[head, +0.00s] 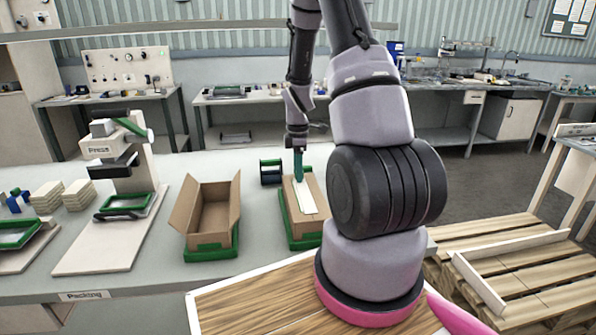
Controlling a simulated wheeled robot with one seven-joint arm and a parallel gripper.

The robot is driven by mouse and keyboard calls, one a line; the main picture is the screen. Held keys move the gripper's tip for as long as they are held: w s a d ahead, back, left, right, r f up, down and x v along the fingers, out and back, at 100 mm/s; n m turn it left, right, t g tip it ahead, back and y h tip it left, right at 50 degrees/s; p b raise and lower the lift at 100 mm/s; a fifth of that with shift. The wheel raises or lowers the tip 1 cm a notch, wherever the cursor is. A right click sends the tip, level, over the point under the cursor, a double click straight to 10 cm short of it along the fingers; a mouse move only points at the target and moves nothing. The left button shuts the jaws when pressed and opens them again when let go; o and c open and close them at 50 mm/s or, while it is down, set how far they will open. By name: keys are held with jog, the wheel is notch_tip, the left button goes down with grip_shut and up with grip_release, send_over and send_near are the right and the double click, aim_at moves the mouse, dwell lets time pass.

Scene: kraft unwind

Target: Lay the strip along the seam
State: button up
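A closed cardboard box (315,184) sits in a green holder (307,242) on the grey bench. A pale strip (304,200) shows on the box top, running lengthwise along its middle. The seam itself cannot be made out beneath it. My gripper (298,180) points down over the far part of the box, with its green fingers at the strip's far end. The fingertips are too small to show whether they are open or shut, or whether they grip the strip.
A dark green-edged holder (270,172) stands just left of the box. An open cardboard box (213,215) stands farther left in a green tray. A press (124,160) and pale stacked blocks (78,194) are at the left. Wooden pallets (530,275) lie at right.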

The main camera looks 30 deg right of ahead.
notch_tip(320, 180, up, 11)
dwell(0.5)
jog(key=s+a+r+m+t, duration=0.2)
jog(key=s+a+r+m, duration=0.2)
jog(key=r, duration=0.4)
jog(key=s+a+r+m+t, duration=0.1)
jog(key=s+a+r+m, duration=0.25)
jog(key=r, duration=0.35)
jog(key=s+a+r+m+t+y, duration=0.1)
jog(key=s+a+r+m+t, duration=0.1)
jog(key=s, duration=0.5)
jog(key=s+a+r+m+t+y, duration=0.1)
jog(key=s+a+r+m, duration=0.3)
jog(key=m, duration=0.5)
notch_tip(320, 180, up, 3)
jog(key=s+t, duration=0.1)
jog(key=s, duration=0.1)
jog(key=shift+s+f, duration=0.2)
jog(key=shift+s, duration=0.15)
